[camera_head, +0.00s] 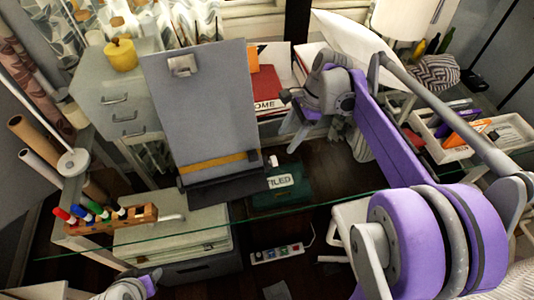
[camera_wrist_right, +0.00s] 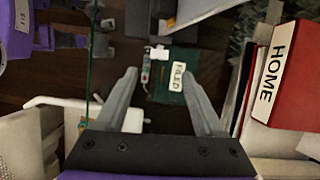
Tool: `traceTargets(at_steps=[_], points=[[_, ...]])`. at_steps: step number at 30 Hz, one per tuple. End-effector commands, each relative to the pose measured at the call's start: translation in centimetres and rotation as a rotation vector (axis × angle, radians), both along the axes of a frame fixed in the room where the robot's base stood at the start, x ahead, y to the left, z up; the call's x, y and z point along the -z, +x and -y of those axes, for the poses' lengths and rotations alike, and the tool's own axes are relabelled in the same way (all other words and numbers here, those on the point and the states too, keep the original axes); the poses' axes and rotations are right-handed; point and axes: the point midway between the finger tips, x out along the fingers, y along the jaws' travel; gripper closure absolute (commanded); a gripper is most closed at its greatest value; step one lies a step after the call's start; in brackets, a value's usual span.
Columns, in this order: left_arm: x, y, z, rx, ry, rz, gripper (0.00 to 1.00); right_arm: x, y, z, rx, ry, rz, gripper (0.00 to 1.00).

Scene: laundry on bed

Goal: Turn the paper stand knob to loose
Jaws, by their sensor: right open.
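The paper stand (camera_head: 205,105) is a tilted grey board with a metal clip at its top, an orange-yellow band low down and a dark base. A small white piece (camera_head: 272,161), perhaps its knob, sticks out beside its lower right edge. It also shows in the right wrist view (camera_wrist_right: 160,53), beyond my fingertips. My right gripper (camera_head: 288,118) is right of the board, apart from it. In the right wrist view my right gripper (camera_wrist_right: 158,76) is open and empty. Part of what looks like my left gripper (camera_head: 130,288) shows at the bottom left; its fingers are unclear.
A glass desk edge (camera_head: 215,212) crosses the view. A marker rack (camera_head: 110,218) stands at left. A red "HOME" binder (camera_head: 264,90) stands behind my right gripper. A green "FILED" box (camera_head: 283,190) and a power strip (camera_head: 282,253) lie lower. A pen tray (camera_head: 490,142) is at right.

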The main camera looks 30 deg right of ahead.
Motion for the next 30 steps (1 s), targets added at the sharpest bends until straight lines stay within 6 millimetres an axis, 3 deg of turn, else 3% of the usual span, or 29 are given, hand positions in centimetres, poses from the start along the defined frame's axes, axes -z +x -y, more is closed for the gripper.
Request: traceTargets(at_steps=[9, 15, 27, 30], points=[[0.7, -0.1, 0.0, 0.0, 0.0, -0.002, 0.5, 5.7, 0.4, -2.4, -0.002, 0.0, 0.002, 0.3], [1.0, -0.1, 0.0, 0.0, 0.0, -0.003, 0.5, 8.0, 0.6, -3.3, -0.001, 0.0, 0.002, 0.3], [1.0, -0.1, 0.0, 0.0, 0.0, -0.003, 0.5, 8.6, 0.6, -3.6, -0.001, 0.0, 0.003, 0.3], [1.0, -0.1, 0.0, 0.0, 0.0, -0.003, 0.5, 8.6, 0.6, -3.6, -0.001, 0.0, 0.003, 0.48]])
